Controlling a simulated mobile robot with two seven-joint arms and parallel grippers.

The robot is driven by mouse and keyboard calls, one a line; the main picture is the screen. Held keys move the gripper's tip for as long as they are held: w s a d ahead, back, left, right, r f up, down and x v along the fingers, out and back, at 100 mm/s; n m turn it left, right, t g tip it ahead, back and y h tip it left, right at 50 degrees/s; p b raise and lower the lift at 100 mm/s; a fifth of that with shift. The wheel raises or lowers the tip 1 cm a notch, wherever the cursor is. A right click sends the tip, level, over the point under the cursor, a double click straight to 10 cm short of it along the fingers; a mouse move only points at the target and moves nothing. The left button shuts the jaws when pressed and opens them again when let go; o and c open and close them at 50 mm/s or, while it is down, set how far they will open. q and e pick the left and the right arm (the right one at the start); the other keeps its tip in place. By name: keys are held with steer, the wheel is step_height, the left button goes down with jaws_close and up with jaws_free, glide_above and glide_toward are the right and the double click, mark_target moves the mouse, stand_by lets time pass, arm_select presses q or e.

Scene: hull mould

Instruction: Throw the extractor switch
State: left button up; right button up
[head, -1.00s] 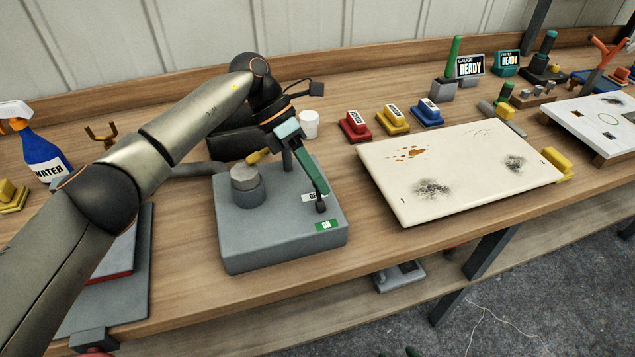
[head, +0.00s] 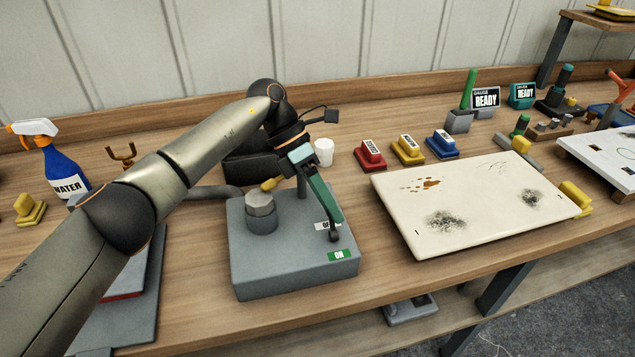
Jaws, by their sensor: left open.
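The extractor switch is a grey box (head: 290,262) on the bench. My left gripper (head: 326,212) is open, with a teal finger reaching down over the box's right part. Its dark tip is near the labels; contact is unclear. The other finger is not clearly seen. My right gripper is out of view.
A cream panel (head: 470,200) with stains lies to the right. Red (head: 369,155), yellow (head: 408,150) and blue (head: 442,145) blocks and a white cup (head: 324,151) stand behind. A water spray bottle (head: 64,170) stands at the left.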

arm_select(q)
steer(key=p+v, duration=0.3)
steer(key=v, duration=0.9)
steer(key=shift+f, duration=0.1)
stand_by(0.4)
